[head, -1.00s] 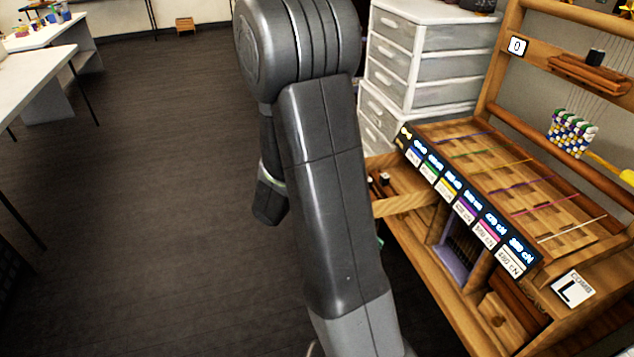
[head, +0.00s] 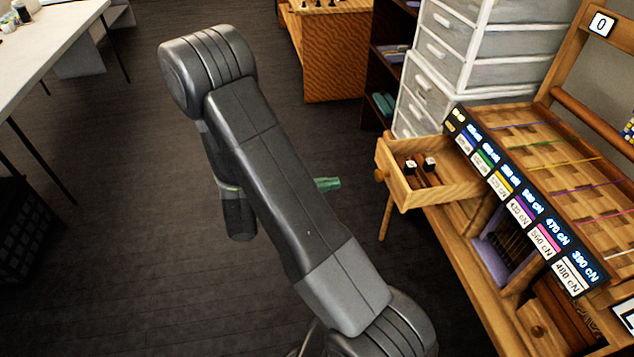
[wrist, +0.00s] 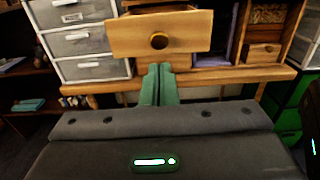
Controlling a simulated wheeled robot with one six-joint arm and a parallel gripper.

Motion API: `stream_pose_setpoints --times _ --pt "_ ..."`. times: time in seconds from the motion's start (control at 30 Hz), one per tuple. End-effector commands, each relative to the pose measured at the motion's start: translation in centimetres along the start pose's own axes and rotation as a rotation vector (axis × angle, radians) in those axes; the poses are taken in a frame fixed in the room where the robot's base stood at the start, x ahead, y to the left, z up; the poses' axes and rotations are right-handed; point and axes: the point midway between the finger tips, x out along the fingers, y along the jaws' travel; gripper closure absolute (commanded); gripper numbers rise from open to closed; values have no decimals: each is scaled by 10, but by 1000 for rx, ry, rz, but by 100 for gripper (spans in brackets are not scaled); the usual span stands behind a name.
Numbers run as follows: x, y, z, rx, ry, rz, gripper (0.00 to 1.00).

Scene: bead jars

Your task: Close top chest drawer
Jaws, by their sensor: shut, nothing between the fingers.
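The top chest drawer (head: 440,190) is a light wooden drawer pulled out from the left end of the wooden loom bench. Small dark items with white tops lie in it. Its front with a round wooden knob (wrist: 159,41) faces me in the wrist view. My gripper (wrist: 159,72) has green fingers that are shut and empty, just below the drawer front in the wrist picture; whether they touch it I cannot tell. In the head view the green fingertips (head: 328,184) show to the left of the drawer, apart from its knob. The rest of the gripper is hidden behind my arm.
White plastic drawer units (head: 468,50) stand behind the bench. A smaller closed drawer (wrist: 262,53) and a purple-edged compartment (head: 497,245) are lower in the bench. A dark shelf (head: 385,70) stands farther back. Open dark floor lies to the left.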

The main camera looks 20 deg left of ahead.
Motion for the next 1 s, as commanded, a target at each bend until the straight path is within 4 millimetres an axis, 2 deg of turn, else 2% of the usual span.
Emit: stream_pose_setpoints --times 0.1,0.4,0.6,1.0 --pt "25 -1 2 -2 -1 -5 100" --pt "71 -1 1 -1 0 -4 100" --pt "85 0 1 1 1 -2 100" --pt "88 0 0 1 1 0 100"
